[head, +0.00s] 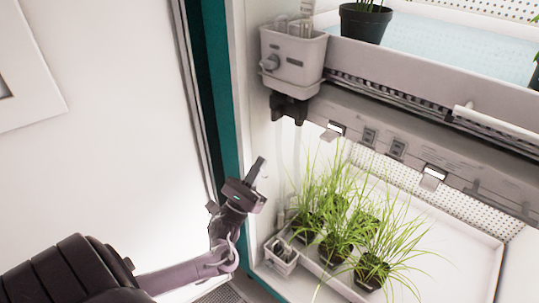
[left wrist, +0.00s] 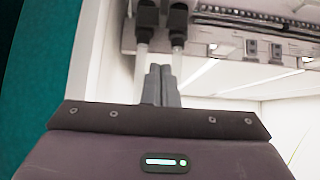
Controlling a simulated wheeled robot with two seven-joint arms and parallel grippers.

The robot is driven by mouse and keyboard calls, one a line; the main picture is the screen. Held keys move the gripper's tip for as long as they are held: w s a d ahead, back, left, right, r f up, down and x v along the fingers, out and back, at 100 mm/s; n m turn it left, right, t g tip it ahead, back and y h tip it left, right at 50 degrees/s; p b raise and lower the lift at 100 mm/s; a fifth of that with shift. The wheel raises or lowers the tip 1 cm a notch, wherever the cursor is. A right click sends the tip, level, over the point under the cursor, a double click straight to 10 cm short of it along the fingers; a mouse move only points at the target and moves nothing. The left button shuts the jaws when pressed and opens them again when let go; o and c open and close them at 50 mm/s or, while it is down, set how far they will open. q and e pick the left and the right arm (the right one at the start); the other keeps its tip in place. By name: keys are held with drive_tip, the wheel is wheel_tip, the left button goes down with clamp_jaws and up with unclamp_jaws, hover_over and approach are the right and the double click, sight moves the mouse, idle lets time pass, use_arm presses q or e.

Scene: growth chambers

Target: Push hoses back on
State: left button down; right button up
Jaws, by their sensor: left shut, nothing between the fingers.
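A pale grey box (head: 293,62) with a small knob and clear tubes in its top hangs at the chamber's left post. Two black fittings (head: 289,108) sit under it; they also show in the left wrist view (left wrist: 147,16). Two pale translucent hoses, one left (left wrist: 142,62) and one right (left wrist: 178,60), run down below the fittings in that view. I cannot tell how firmly they are seated. My left gripper (head: 259,164) is shut and empty, below and left of the fittings, pointing up; its fingers (left wrist: 161,84) partly hide the hoses. My right gripper is out of view.
Grassy plants (head: 340,225) in dark pots stand on the lower white tray. A small pale container (head: 281,256) sits at its left corner. An upper shelf (head: 400,75) holds a potted plant (head: 364,22).

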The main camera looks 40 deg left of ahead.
use_arm(q)
drive_tip(key=v, duration=0.3)
drive_tip(key=shift+s+f+b, duration=0.25)
drive_tip(key=shift+b, duration=0.05)
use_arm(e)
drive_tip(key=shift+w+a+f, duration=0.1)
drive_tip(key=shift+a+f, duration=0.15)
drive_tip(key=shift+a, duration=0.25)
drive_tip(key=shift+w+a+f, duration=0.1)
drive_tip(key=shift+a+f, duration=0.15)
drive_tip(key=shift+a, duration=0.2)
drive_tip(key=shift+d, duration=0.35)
